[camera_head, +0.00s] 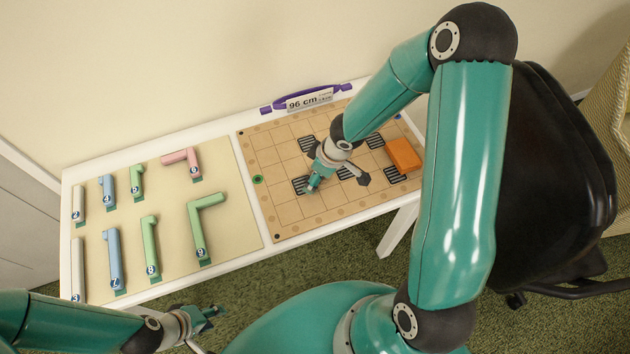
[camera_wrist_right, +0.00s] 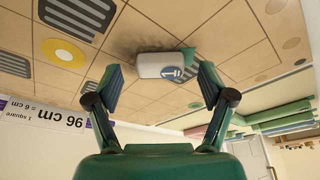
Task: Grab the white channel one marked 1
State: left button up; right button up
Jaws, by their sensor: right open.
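The white channel marked 1 (camera_wrist_right: 150,65) lies on the tan gridded board (camera_wrist_right: 120,105) in the right wrist view, its blue disc with the 1 at its right end. My right gripper (camera_wrist_right: 160,82) is open, with a finger pad on either side of the piece and not visibly touching it. In the head view my right gripper (camera_head: 338,184) is low over the board (camera_head: 290,215), and the piece is hidden there. My left gripper (camera_head: 210,328) looks open and empty, low at the front, off the table's near edge.
A cream mat (camera_head: 135,235) on the left holds white, blue, green and pink numbered channels. An orange block (camera_head: 403,154) sits on the board's right side. A purple-ended 96 cm scale (camera_head: 308,99) lies behind the board. A black chair (camera_head: 560,170) stands right of the table.

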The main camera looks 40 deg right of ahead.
jog(key=shift+w+f, duration=0.1)
jog(key=shift+f, duration=0.3)
jog(key=shift+c, duration=0.3)
jog(key=c, duration=0.9)
jog(key=shift+r, duration=0.2)
